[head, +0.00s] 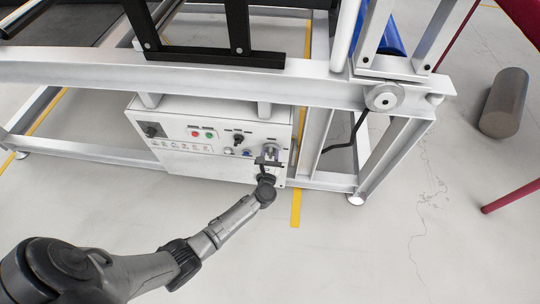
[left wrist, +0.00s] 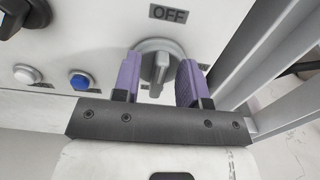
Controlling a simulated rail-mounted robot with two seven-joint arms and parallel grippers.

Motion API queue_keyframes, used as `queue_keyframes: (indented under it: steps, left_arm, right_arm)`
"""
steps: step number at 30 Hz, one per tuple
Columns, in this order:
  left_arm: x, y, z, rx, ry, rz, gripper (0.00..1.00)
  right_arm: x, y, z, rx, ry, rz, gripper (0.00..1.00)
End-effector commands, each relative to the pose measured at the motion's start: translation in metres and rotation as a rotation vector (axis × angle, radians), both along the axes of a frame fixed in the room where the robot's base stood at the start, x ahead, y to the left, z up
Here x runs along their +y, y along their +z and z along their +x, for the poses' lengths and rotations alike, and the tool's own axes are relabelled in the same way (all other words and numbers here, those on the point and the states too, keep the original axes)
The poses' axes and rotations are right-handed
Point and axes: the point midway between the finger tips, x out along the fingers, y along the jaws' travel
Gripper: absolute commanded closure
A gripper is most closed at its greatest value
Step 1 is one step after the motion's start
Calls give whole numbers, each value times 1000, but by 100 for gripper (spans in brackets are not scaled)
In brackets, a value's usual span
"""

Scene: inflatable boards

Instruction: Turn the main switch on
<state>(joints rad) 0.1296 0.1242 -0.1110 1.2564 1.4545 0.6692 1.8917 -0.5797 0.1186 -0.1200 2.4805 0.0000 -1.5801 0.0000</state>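The main switch (left wrist: 160,66) is a grey rotary knob on a white control panel (head: 180,157). In the left wrist view its raised handle stands nearly upright, and an OFF label (left wrist: 168,13) is above it. My left gripper (left wrist: 160,82) is open, with one purple finger on each side of the handle; small gaps seem to show, and I cannot tell if either finger touches. In the head view my left gripper (head: 269,161) is at the panel's lower right and mostly hides the switch. My right gripper is in neither view.
A black knob (head: 238,139), a blue button (left wrist: 81,81) and a white button (left wrist: 27,74) are left of the switch. Red and green buttons (head: 202,134) are further left. A white frame post (head: 312,144) stands close on the right. A grey cylinder (head: 504,103) is on the floor.

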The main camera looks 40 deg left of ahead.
Motion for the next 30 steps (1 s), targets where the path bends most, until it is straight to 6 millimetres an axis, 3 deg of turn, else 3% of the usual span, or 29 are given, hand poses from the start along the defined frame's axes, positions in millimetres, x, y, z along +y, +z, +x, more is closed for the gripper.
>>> queue_keyframes:
  steps: [9,21,30]
  left_arm:
    - [1,0,1,0,0,0,61]
    - [1,0,1,1,0,-1,99]
    - [0,0,1,8,0,11,100]
  right_arm:
    - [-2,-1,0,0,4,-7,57]
    - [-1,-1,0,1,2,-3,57]
    - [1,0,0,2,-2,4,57]
